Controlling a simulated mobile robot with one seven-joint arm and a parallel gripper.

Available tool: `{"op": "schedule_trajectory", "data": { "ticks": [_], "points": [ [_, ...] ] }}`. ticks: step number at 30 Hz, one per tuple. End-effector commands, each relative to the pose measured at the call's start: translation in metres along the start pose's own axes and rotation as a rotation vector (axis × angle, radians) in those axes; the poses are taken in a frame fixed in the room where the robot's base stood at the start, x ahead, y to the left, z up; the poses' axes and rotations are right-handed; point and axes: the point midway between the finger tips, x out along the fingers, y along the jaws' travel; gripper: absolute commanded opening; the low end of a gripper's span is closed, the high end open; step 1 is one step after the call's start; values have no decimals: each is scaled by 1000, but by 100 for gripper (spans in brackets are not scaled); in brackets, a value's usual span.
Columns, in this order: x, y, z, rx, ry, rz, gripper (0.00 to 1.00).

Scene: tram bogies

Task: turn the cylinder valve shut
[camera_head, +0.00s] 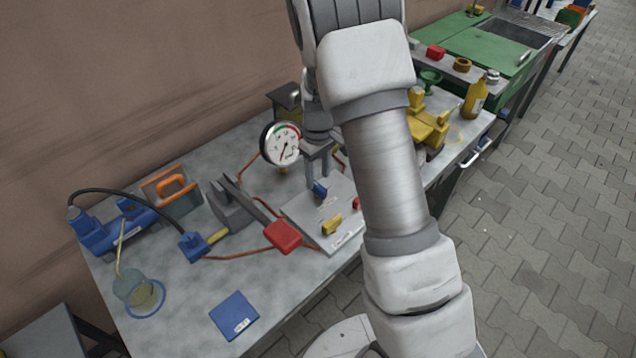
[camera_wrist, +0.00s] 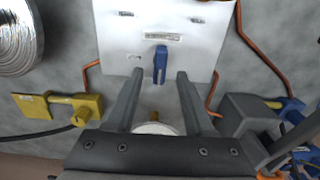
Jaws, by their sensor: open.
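A pale valve panel (camera_head: 300,212) lies on the bench with a blue handle (camera_head: 320,190), a yellow handle (camera_head: 331,225) and a small red handle (camera_head: 356,203). Their labels are too small to read, so I cannot tell which is the cylinder valve. My gripper (camera_head: 318,172) points down over the panel's back part, near the blue handle. In the wrist view my gripper (camera_wrist: 160,74) is open, with the blue handle (camera_wrist: 161,62) showing between and just beyond the fingertips. I cannot tell whether they touch.
A round dial gauge (camera_head: 282,145) stands close left of my gripper. A grey device with a red handle (camera_head: 283,236) sits left of the panel, and a yellow device (camera_head: 428,127) right of it. Copper pipes run along the bench. A blue booklet (camera_head: 234,315) lies at the front left.

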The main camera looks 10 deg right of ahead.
Motion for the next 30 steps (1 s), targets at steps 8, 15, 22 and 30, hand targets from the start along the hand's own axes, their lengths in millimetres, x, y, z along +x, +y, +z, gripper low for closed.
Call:
{"op": "schedule_trajectory", "data": {
  "ticks": [8, 15, 22, 30],
  "points": [
    [29, 0, 0, 1, 0, 0, 52],
    [31, 0, 0, 1, 0, 0, 52],
    [31, 0, 0, 1, 0, 0, 24],
    [31, 0, 0, 1, 0, 0, 0]
  ]
}}
